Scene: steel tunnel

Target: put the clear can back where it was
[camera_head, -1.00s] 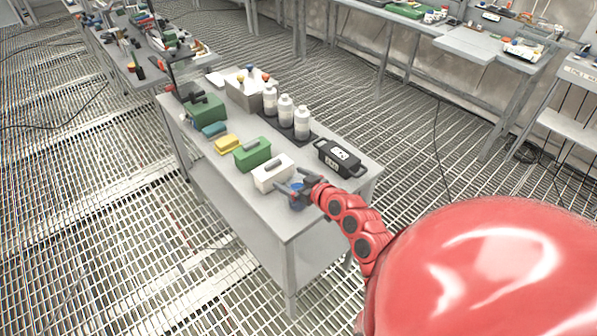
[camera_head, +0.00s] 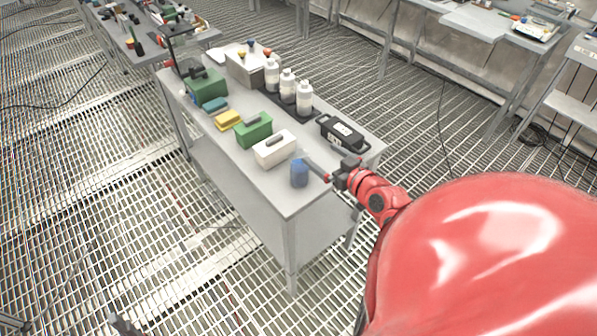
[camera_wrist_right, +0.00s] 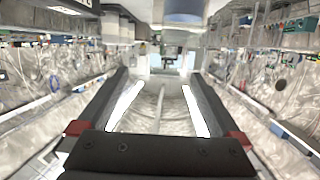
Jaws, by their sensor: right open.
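A small blue-tinted can (camera_head: 299,174), the only can I make out, stands upright on the grey table (camera_head: 262,190) near its front corner. It is beside the white box (camera_head: 274,149). My right gripper (camera_head: 315,166) is open and empty, just to the right of the can, with its fingers pointing towards it. The can and the gripper look apart. In the right wrist view the two fingers (camera_wrist_right: 160,85) are spread with nothing between them. A pale blue-grey round shape (camera_wrist_right: 184,10) at the top edge there may be the can, cut off. My left gripper cannot be made out.
A black case (camera_head: 342,132) lies behind my right gripper. White bottles (camera_head: 288,87) stand on a dark tray at the back. Green boxes (camera_head: 254,130) and a yellow block (camera_head: 228,120) line the left side. The table's front corner is bare.

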